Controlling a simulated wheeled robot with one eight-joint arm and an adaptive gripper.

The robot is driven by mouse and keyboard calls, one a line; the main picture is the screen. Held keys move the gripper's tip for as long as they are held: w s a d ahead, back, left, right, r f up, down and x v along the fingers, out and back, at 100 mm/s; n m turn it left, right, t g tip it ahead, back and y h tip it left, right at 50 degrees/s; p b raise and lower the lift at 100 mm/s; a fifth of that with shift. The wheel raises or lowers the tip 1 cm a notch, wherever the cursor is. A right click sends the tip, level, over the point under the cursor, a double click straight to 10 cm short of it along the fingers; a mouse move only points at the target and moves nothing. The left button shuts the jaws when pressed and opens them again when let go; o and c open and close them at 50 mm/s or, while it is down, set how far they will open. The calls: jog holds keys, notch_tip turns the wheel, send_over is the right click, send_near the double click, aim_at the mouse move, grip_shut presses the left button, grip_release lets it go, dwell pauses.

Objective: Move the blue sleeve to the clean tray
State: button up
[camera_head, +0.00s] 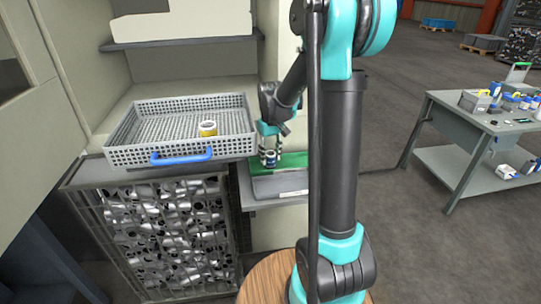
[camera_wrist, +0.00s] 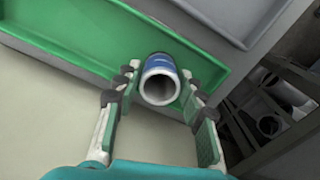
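The blue sleeve (camera_head: 270,156) is a short tube with a blue band and pale ends. In the wrist view the sleeve (camera_wrist: 160,80) points its open end at the camera. My gripper (camera_head: 269,155) is around it, and in the wrist view the fingertips (camera_wrist: 160,76) close against both its sides. The sleeve is over the green tray (camera_head: 294,160), which also shows in the wrist view (camera_wrist: 80,35). Whether it touches the tray floor cannot be told. My arm hides the tray's right part. Neither tray has a readable "clean" label.
A grey mesh basket (camera_head: 132,154) with a blue handle stands left of my gripper and holds a yellow-banded sleeve (camera_head: 208,128). A grey tray (camera_head: 280,184) lies in front of the green one. Below is a cage of metal parts (camera_head: 165,235). A cluttered table (camera_head: 455,118) stands right.

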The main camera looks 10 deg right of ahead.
aim_at(271, 153)
jog(key=shift+o, duration=1.3)
notch_tip(271, 153, up, 12)
jog(key=shift+r, duration=0.15)
